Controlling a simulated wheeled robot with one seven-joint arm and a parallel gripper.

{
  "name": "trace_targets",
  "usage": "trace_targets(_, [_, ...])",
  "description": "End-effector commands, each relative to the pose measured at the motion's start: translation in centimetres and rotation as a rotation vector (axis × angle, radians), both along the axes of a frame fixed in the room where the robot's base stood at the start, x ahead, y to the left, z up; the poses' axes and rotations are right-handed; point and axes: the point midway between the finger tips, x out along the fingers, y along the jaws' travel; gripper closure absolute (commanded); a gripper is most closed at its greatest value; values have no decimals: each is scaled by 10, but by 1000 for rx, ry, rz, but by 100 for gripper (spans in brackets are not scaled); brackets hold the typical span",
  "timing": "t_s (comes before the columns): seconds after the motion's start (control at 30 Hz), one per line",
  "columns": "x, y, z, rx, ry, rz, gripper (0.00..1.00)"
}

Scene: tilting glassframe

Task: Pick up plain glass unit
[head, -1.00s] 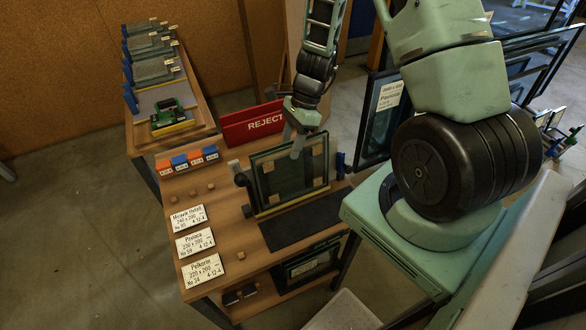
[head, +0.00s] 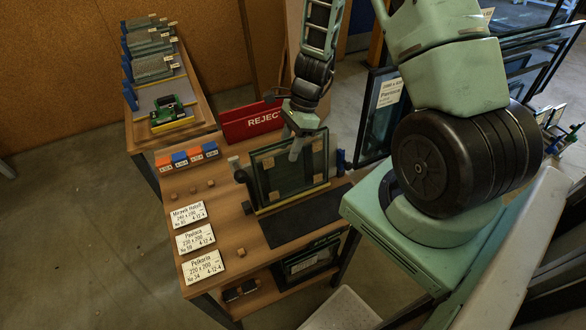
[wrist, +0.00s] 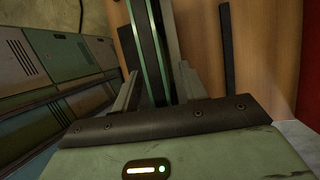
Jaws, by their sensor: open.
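A dark-framed glass unit (head: 285,188) with tan pads near its corners stands upright on the wooden bench, on a yellow-edged support. I cannot tell whether it is the plain one. My gripper (head: 296,152) is over its upper part, pointing down, with a finger in front of the pane. In the wrist view, the unit's green-edged panes (wrist: 147,45) run between the two open fingers of my gripper (wrist: 158,88). Clear space shows on the right finger's side; contact on the left is hard to judge. The unit's far side is hidden in the head view.
A red REJECT bin (head: 250,122) stands behind the unit. A dark mat (head: 305,215) lies in front. White label cards (head: 195,239) and small wooden blocks are at left. A larger framed pane (head: 376,120) stands at right, near my arm.

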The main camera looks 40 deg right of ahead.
Motion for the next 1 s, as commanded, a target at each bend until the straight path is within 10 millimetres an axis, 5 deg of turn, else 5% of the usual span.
trace_targets(0.17, [0, 0, 0, 0, 0, 0, 56])
trace_targets(0.33, [0, 0, 0, 0, 0, 0, 100])
trace_targets(1.0, [1, 0, 0, -2, -1, -1, 100])
